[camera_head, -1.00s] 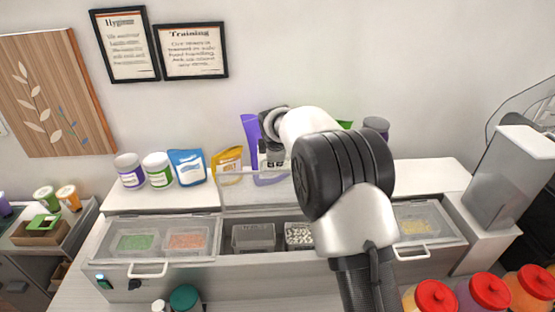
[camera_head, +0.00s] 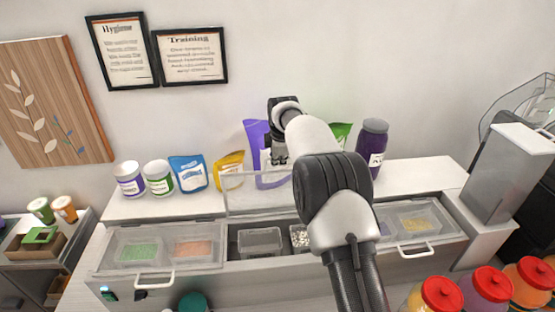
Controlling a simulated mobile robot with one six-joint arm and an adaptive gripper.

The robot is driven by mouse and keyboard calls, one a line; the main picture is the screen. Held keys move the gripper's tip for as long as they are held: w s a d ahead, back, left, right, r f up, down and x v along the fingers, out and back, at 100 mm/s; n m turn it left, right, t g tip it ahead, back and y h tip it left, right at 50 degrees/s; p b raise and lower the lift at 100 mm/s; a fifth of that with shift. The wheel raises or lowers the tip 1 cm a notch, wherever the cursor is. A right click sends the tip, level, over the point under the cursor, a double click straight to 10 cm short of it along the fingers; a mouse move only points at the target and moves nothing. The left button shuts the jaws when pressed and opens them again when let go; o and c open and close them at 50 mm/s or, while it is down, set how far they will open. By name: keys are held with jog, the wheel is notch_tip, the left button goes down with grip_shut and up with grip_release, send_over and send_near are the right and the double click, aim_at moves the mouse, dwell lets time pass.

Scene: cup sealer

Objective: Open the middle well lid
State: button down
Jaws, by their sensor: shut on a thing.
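The middle well lid (camera_head: 240,200) is a clear panel with a pale frame. It stands raised at the back of the middle well, so the well is open. Inside it I see a clear bin (camera_head: 260,242) and part of a bin of white pieces (camera_head: 299,238). My gripper (camera_head: 277,163) is at the upper edge of the raised lid, shut on it, with its tips small and partly hidden. My arm covers the right part of the middle well and lid.
The left well lid (camera_head: 165,245) and right well lid (camera_head: 420,222) are down. Pouches, tubs and a dark purple bottle (camera_head: 372,150) stand on the white ledge behind. Red-capped jars (camera_head: 487,282) stand at the front right.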

jog(key=c, duration=2)
grip_release()
jog(key=shift+w+r, duration=0.15)
jog(key=shift+r, duration=0.35)
jog(key=shift+c, duration=0.2)
jog(key=shift+o, duration=1.3)
jog(key=shift+s+f, duration=0.1)
jog(key=shift+s, duration=0.1)
jog(key=shift+o, duration=0.4)
jog(key=shift+w+f, duration=0.1)
jog(key=shift+f, duration=0.05)
jog(key=v, duration=1.2)
